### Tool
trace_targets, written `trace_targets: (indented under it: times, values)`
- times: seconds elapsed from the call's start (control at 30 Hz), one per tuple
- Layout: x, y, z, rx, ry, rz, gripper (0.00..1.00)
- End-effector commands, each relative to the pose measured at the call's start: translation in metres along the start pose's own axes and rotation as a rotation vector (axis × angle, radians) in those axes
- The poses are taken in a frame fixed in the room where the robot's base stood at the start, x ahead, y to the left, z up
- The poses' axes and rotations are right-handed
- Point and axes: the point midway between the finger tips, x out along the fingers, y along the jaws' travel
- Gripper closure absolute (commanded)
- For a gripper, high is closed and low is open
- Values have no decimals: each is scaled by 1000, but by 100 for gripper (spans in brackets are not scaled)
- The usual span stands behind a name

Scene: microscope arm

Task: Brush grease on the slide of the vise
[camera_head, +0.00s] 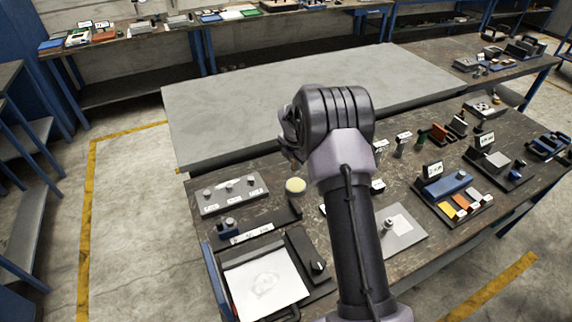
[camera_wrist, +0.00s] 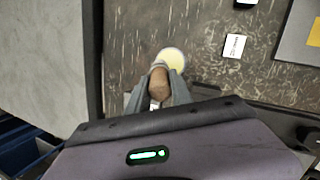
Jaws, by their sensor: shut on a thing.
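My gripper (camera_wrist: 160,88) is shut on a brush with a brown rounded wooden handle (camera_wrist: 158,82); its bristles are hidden. A round tin of pale yellow grease (camera_head: 296,186) sits on the dark workbench. In the wrist view the grease tin (camera_wrist: 173,57) shows just beyond the handle, partly covered by it. I cannot tell whether the brush touches the grease. In the head view my wrist hides most of the gripper and brush, just above and behind the tin. A dark vise-like device with a reddish-brown part (camera_head: 440,131) stands at the right; I cannot tell its slide clearly.
A grey panel with knobs (camera_head: 229,195) lies left of the tin. A white sheet on a dark tray (camera_head: 264,288) is at front left. A blue block on a base (camera_head: 446,184) and another blue device (camera_head: 549,145) stand to the right. The grey table (camera_head: 230,110) behind is clear.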

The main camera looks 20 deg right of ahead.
Motion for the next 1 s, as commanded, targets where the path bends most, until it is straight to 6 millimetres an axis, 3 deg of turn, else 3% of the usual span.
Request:
trace_targets:
  times: [0.17,0.57,1.0]
  values:
    - [8,-2,0,0,-1,1,100]
    - [56,-14,-14,-1,0,1,100]
    - [57,-14,-14,0,0,1,100]
